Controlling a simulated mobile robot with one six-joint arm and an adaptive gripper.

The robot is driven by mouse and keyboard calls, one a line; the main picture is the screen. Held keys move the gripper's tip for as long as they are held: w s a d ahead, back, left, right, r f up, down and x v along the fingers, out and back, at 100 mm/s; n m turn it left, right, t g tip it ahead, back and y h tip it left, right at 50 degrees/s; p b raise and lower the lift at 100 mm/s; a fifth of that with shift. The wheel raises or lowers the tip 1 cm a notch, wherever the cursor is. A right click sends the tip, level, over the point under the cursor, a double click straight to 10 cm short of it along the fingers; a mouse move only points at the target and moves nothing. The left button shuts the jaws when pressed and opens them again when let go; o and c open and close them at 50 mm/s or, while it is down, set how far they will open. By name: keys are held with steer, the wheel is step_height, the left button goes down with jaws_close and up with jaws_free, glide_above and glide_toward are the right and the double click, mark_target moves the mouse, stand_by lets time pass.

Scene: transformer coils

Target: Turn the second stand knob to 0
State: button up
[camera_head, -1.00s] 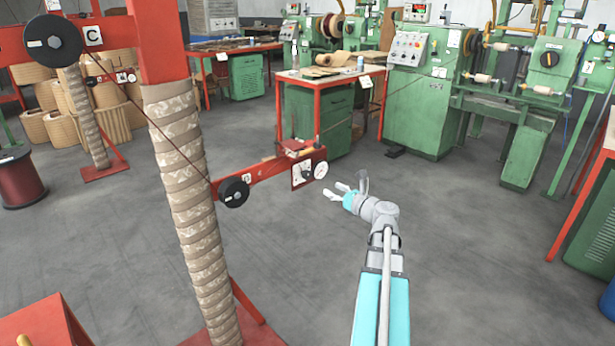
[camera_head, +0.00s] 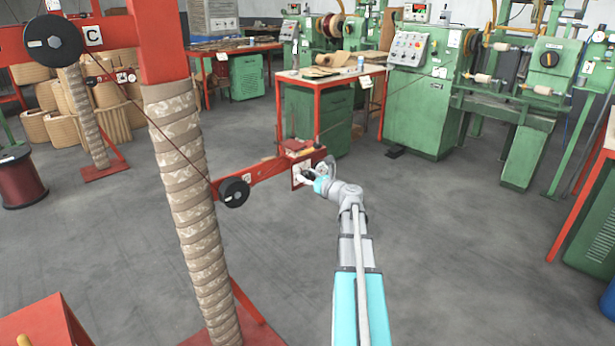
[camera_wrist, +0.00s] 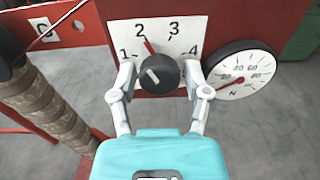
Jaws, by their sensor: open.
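The black knob (camera_wrist: 158,75) sits on a white dial plate (camera_wrist: 178,32) marked 1 to 4 in the wrist view. Its red pointer is close to the 2, slightly to its right. My gripper (camera_wrist: 160,82) is open, with one finger on each side of the knob. I cannot tell whether the fingers touch it. In the head view my gripper (camera_head: 306,177) is at the dial plate on the red arm (camera_head: 268,170) of the near stand and partly hides the plate and knob.
A round white gauge (camera_wrist: 240,72) with a black rim stands close to the right finger. A wrapped column (camera_head: 190,190) and a black pulley (camera_head: 234,192) are to the left. A red-framed table (camera_head: 322,76) stands behind.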

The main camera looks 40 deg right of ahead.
steer(key=shift+w, duration=0.15)
jaws_close()
steer(key=shift+n, duration=0.5)
steer(key=n, duration=1.9)
steer(key=shift+r, duration=0.1)
stand_by(0.4)
